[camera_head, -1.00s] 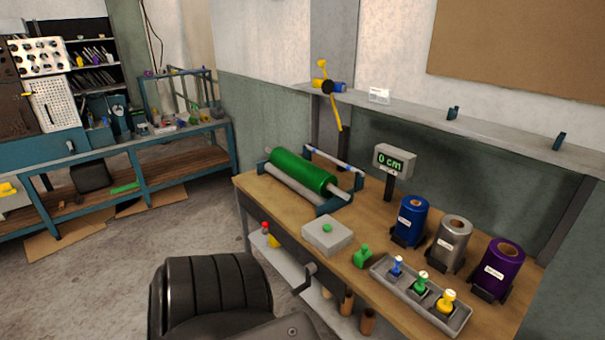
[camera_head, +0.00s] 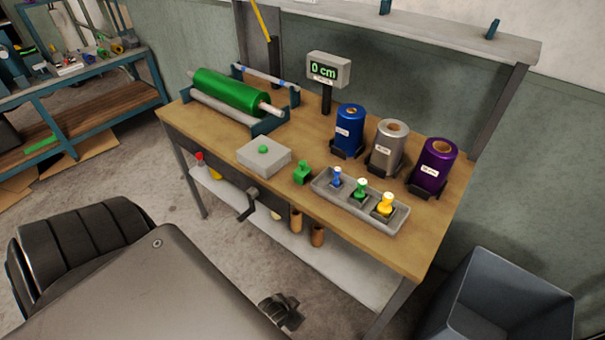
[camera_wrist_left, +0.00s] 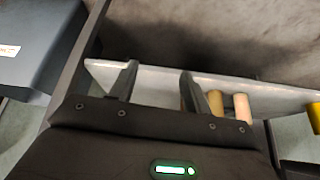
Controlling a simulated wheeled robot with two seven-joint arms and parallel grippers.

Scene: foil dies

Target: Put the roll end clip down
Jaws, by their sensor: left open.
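My left gripper (camera_head: 282,310) shows as a small dark shape low in the head view, in front of the workbench. In the left wrist view its two fingers (camera_wrist_left: 157,82) stand apart with nothing visible between them. I cannot pick out a roll end clip for certain. A small green object (camera_head: 302,173) stands on the bench (camera_head: 405,245) between the grey box with a green button (camera_head: 263,156) and the grey tray (camera_head: 335,197). My right gripper is out of view.
Blue (camera_head: 349,130), silver (camera_head: 388,146) and purple (camera_head: 434,166) rolls stand behind the tray, which holds blue, green and yellow-topped dies. A green roller (camera_head: 230,92) lies at the left. Cardboard tubes (camera_head: 317,236) stand on the lower shelf (camera_head: 345,272). A bin (camera_head: 505,290) stands right.

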